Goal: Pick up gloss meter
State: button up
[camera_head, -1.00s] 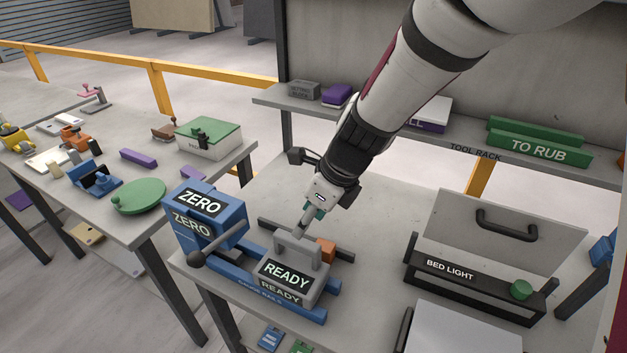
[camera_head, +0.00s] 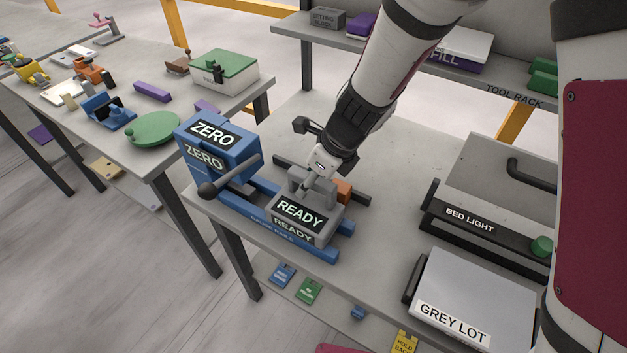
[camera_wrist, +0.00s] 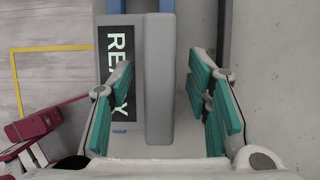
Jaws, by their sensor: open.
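The gloss meter (camera_head: 318,230) is a grey box with black "READY" displays and a raised grey handle on top. It sits on blue gauge rails (camera_head: 265,208) on the stone bench, in front of the blue "ZERO" block. My gripper (camera_head: 310,186) is at the handle from above. In the wrist view the meter (camera_wrist: 120,70) lies below, and its handle bar (camera_wrist: 158,80) runs lengthwise between the teal pads of my open gripper (camera_wrist: 162,88). Gaps show on both sides of the bar. The fingertips are partly hidden in the head view.
The blue "ZERO" block (camera_head: 232,150) with a black-knobbed lever stands left of the meter. An orange block (camera_head: 343,190) sits close behind it. The "BED LIGHT" box (camera_head: 470,215) and "GREY LOT" panel (camera_head: 480,285) lie right. The bench between is clear.

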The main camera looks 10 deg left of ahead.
jog(key=shift+f, duration=0.2)
dwell(0.6)
jog(key=shift+c, duration=0.6)
grip_shut()
